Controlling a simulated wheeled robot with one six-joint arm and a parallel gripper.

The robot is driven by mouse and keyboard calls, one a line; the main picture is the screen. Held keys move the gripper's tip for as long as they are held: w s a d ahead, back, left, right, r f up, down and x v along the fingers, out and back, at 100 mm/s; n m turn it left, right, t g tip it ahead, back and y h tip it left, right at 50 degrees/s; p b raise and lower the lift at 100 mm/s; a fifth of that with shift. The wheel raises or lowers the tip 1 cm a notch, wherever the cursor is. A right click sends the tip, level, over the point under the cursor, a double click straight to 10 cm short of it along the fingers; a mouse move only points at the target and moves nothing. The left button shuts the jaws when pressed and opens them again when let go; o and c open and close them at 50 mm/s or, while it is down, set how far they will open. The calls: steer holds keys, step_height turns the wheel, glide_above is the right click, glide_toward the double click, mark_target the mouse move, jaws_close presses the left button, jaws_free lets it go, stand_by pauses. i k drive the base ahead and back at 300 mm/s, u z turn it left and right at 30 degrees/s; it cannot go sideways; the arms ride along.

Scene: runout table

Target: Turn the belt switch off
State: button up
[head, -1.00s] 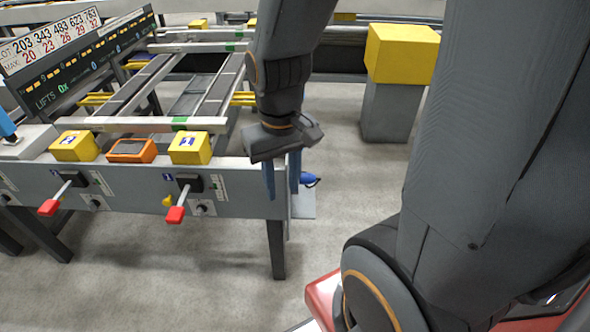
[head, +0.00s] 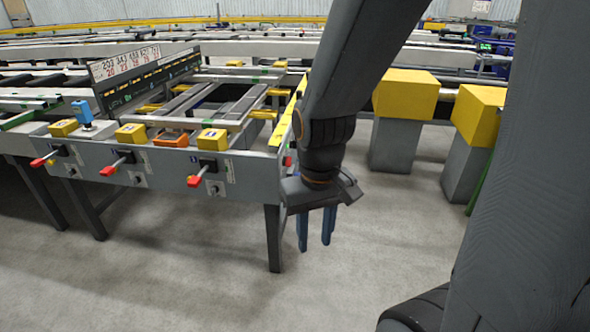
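Three lever switches with red handles stick out of the grey front panel: a left lever (head: 38,162), a middle lever (head: 108,171) and a right lever (head: 193,181). Small round knobs sit beneath them, such as one under the right lever (head: 213,188). I cannot tell which of these is the belt switch; labels are too small to read. My gripper (head: 315,230) hangs to the right of the table's front corner, its two blue fingers pointing down and apart. Nothing shows between them. It is clear of all the levers.
The runout table (head: 245,180) carries yellow boxes (head: 131,133), an orange-rimmed box (head: 171,139) and a blue device (head: 83,112) on top. A lot display board (head: 150,75) stands behind. Yellow blocks on grey pedestals (head: 397,145) stand at right. The floor in front is clear.

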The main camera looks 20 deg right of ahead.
mark_target(286, 160)
steer(key=z, duration=0.55)
steer(key=i, duration=1.5)
steer(key=z, duration=0.15)
steer(key=k, duration=0.7)
steer(key=u, duration=0.9)
steer(key=i, duration=0.5)
steer(key=z, duration=0.05)
